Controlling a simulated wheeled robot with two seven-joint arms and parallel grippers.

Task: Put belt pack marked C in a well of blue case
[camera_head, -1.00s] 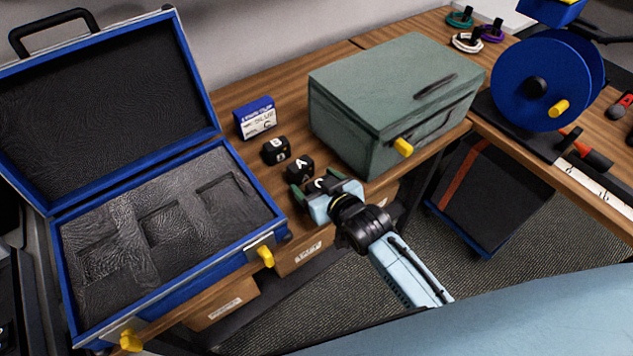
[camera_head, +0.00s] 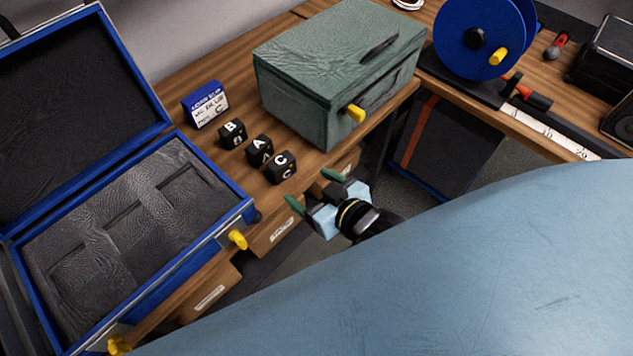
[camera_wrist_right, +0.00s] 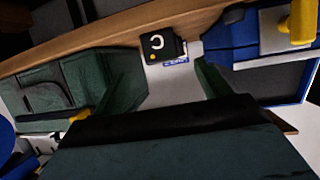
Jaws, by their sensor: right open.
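The belt pack marked C (camera_head: 281,167) is a small black block with a white letter, standing upright near the front edge of the wooden bench. It also shows in the right wrist view (camera_wrist_right: 157,45), beyond and between the fingertips. My right gripper (camera_head: 310,190) is open and empty, just in front of the bench edge and apart from the pack. Its two green fingers also show in the right wrist view (camera_wrist_right: 165,82). The blue case (camera_head: 165,290) stands open at the left, with empty wells in its dark foam. My left gripper is not in view.
Belt packs A (camera_head: 259,149) and B (camera_head: 232,133) stand in a row behind C. A blue and white card box (camera_head: 205,104) is behind them. A green case (camera_head: 330,75) stands to the right, with a blue reel (camera_head: 478,38) beyond. Yellow latches stick out from both cases.

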